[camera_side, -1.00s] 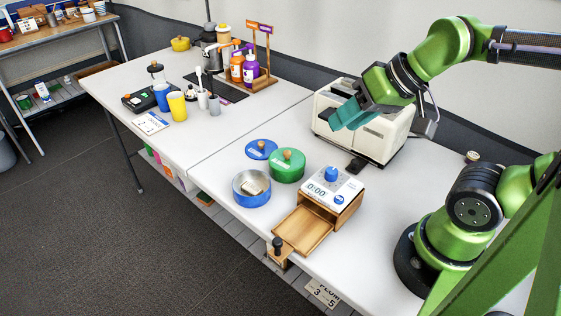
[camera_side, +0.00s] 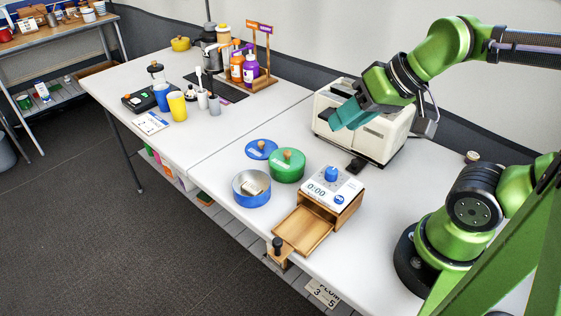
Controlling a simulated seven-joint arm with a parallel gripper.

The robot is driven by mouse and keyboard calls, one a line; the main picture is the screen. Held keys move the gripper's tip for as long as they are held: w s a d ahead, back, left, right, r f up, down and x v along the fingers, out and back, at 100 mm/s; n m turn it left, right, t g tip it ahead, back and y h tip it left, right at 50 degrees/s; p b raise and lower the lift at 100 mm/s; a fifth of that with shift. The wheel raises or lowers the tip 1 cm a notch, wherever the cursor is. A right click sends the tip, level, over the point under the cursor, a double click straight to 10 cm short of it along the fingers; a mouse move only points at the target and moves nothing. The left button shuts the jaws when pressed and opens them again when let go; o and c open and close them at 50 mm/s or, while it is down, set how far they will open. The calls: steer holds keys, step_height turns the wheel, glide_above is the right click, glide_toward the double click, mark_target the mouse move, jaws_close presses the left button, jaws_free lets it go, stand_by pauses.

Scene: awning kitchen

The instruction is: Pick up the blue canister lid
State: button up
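The blue canister lid (camera_side: 257,151) is a flat blue disc with a small wooden knob. It lies on the white table behind the open blue canister (camera_side: 252,198) and to the left of the green canister (camera_side: 287,171), which has its lid on. The blue canister has something pale inside. My gripper (camera_side: 343,118), with teal fingers, hangs in front of the white toaster, above and to the right of the lid and well apart from it. The fingers overlap in this view, so their opening cannot be made out. Nothing is seen held.
A wooden box with a timer (camera_side: 333,184) on top and an open drawer (camera_side: 303,231) stands at the front right. The white toaster (camera_side: 381,140) is behind my gripper. Cups and bottles stand on the far table. Table left of the canisters is clear.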

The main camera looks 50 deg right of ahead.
stand_by(0.3)
steer(key=shift+o, duration=1.3)
steer(key=n+g+h, duration=0.2)
steer(key=g+h, duration=0.1)
steer(key=g, duration=0.1)
glide_above(261, 142)
steer(key=s, duration=0.2)
steer(key=f, duration=1.7)
steer(key=shift+w+a+f, duration=0.1)
steer(key=shift+a+f, duration=0.1)
steer(key=shift+f, duration=0.2)
steer(key=shift+x, duration=3.05)
steer(key=shift+a, duration=0.1)
